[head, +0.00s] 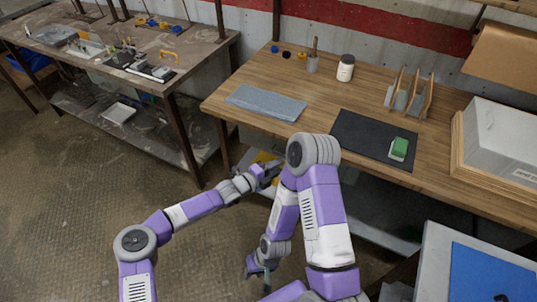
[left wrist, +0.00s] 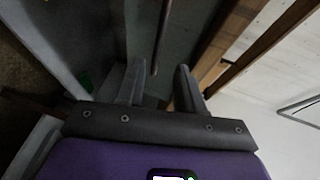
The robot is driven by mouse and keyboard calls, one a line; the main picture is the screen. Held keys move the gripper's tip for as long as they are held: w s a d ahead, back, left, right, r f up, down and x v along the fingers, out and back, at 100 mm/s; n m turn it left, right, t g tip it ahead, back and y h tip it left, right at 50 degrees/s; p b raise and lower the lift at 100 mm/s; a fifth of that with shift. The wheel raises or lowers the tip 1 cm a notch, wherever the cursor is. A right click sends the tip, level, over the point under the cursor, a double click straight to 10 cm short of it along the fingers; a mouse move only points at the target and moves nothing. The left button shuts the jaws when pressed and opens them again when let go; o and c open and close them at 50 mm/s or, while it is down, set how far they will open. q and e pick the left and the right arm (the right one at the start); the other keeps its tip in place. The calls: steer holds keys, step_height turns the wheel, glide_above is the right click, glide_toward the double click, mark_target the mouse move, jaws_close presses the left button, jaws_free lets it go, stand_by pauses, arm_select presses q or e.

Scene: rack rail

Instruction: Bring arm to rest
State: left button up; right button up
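My left arm comes in from the left in the head view, and its gripper (head: 268,168) is in front of the wooden workbench, below the height of its top. In the left wrist view the left gripper's two fingers (left wrist: 157,84) stand apart with nothing held between them. My right arm is bent, with its elbow high in the middle of the head view. Its gripper (head: 258,268) hangs low, pointing down over the floor. The right fingers are small and partly hidden, so I cannot tell their opening.
The wooden workbench (head: 262,75) holds a grey cloth (head: 265,103), a black mat (head: 350,138) with a green-topped block (head: 399,147), a jar (head: 345,68) and a wooden rack (head: 410,95). A cluttered table (head: 195,62) stands at left. A blue-topped surface (head: 490,275) is at lower right. Floor at left is clear.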

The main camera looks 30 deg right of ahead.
arm_select(q)
steer(key=s+a+f+m+g+y+p, duration=0.1)
steer(key=s+a+f+m+y, duration=0.2)
steer(key=s+a+f+m, duration=0.4)
steer(key=s+a+f+m+g+y, duration=0.2)
steer(key=s+a+f+m+y, duration=0.15)
steer(key=a+f+m, duration=0.45)
steer(key=s+a+m+y, duration=0.1)
steer(key=s+a+m, duration=0.3)
steer(key=a+m, duration=0.3)
steer(key=s+a+m+y+p, duration=0.1)
steer(key=s+a+m, duration=0.4)
steer(key=a, duration=0.5)
steer(key=s+a+m+y, duration=0.2)
steer(key=s+a+m, duration=0.2)
steer(key=a+m, duration=0.4)
steer(key=shift+s+a+r+m+y, duration=0.25)
steer(key=shift+m+y, duration=0.1)
steer(key=shift+m, duration=0.45)
